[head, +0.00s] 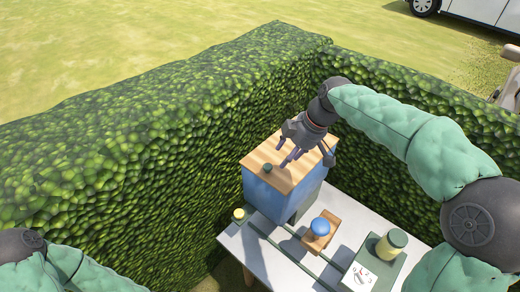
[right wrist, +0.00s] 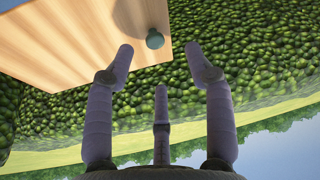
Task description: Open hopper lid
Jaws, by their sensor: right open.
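The hopper (head: 276,200) is a blue box on the table, with a flat light-wood lid (head: 268,160) lying on its top. A small dark green knob (head: 267,168) sits on the lid near its left front part. My right gripper (head: 288,163) is above the lid, close to the knob, with its fingers pointing down. In the right wrist view the fingers (right wrist: 160,62) are spread apart and empty. The knob (right wrist: 155,39) shows just beyond the fingertips, near a corner of the lid (right wrist: 70,45). My left arm shows at the lower left, but its gripper is out of view.
A tall hedge (head: 160,140) closes in the back and left.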

